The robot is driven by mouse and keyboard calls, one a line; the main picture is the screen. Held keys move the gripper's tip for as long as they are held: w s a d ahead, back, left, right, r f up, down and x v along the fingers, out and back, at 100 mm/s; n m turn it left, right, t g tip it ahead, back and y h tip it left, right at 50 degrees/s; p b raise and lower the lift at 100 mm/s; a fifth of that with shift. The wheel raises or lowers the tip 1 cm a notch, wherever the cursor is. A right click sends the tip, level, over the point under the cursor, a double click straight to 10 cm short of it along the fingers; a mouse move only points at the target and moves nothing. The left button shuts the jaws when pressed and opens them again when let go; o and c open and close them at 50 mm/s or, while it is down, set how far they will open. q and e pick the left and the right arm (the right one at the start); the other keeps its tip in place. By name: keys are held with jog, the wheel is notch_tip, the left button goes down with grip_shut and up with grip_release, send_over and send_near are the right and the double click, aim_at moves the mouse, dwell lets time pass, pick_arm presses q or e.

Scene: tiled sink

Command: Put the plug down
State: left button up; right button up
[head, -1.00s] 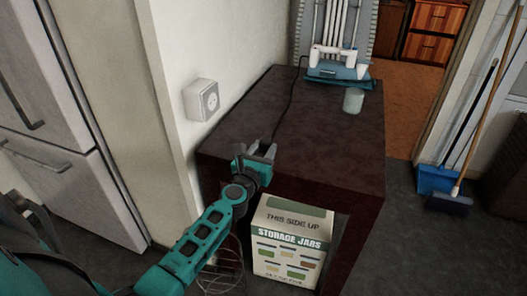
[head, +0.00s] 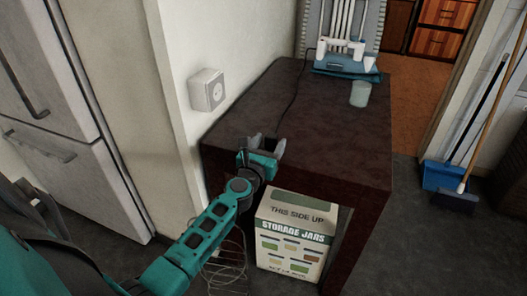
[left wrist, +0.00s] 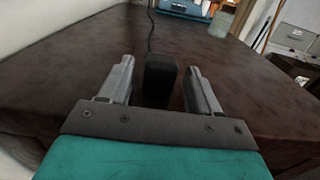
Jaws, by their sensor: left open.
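The plug (left wrist: 160,78) is a black block with a dark cord running away from it over the brown table (head: 345,140). In the left wrist view it sits between the two grey fingers of my left gripper (left wrist: 162,82), with a gap to each finger. The left gripper is open. In the head view the left gripper (head: 266,147) is at the near edge of the tabletop; the plug is hard to make out there. The cord (head: 291,105) leads to the white and blue appliance (head: 345,58) at the back. My right gripper is not in view.
A wall socket (head: 207,91) is on the white wall to the left. A pale cup (head: 360,94) stands near the appliance. The middle of the tabletop is clear.

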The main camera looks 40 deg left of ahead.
pick_arm(q)
jog(key=shift+r+p, duration=0.4)
jog(key=shift+r, duration=0.15)
jog(key=shift+s+d, duration=0.1)
jog(key=shift+s, duration=0.25)
jog(key=v, duration=1.1)
jog(key=s+d+f+m+g+h, duration=0.15)
jog(key=d+m+h, duration=0.35)
jog(key=m, duration=0.5)
jog(key=s+d+f+m+h, duration=0.25)
jog(key=d+m, duration=0.35)
jog(key=m, duration=0.4)
jog(key=s+d+f+m+g, duration=0.2)
jog(key=s+d+f+m, duration=0.1)
jog(key=m, duration=0.7)
jog(key=s+d+f+m+g, duration=0.3)
jog(key=s+m, duration=0.2)
jog(key=m, duration=0.6)
jog(key=shift+s+m, duration=0.3)
jog(key=shift+d, duration=0.1)
